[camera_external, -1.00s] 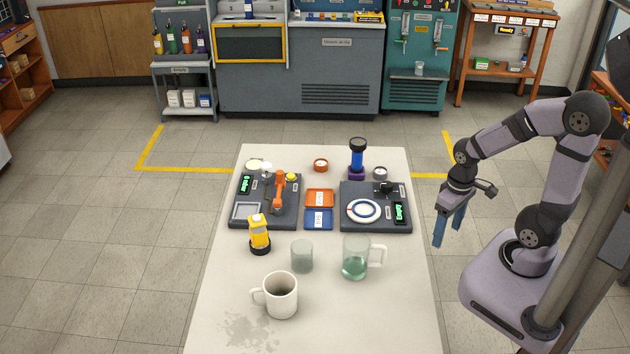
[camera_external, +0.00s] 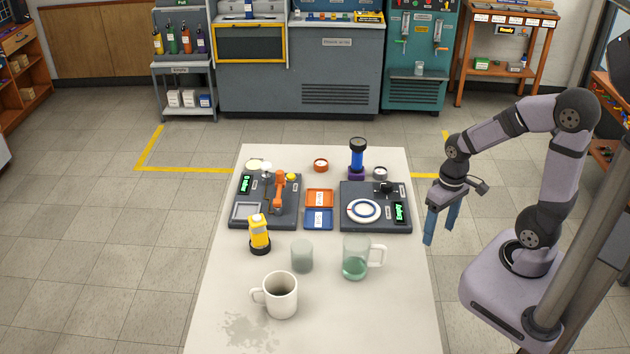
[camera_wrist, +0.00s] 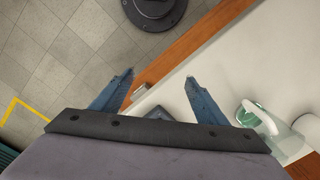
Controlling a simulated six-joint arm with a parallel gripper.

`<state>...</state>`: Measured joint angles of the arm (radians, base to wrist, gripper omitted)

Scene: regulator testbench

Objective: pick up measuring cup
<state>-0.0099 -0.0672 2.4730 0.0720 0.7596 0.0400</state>
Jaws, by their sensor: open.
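The measuring cup appears to be the clear glass vessel (camera_external: 355,258) with a handle and greenish liquid, upright on the right side of the table. It also shows in the wrist view (camera_wrist: 252,118) at the right, beyond my right finger. My gripper (camera_external: 440,225) is open and empty, fingers down, over the table's right edge. It is apart from the cup, up and to the right of it. In the wrist view, my two blue fingers (camera_wrist: 160,85) are spread with nothing between them.
A frosted tumbler (camera_external: 302,256) stands left of the cup, and a white mug (camera_external: 281,295) in front. A yellow tool (camera_external: 259,234) stands at the left. Two dark test panels (camera_external: 376,222) with orange and blue trays between them lie behind. The front right tabletop (camera_external: 380,320) is clear.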

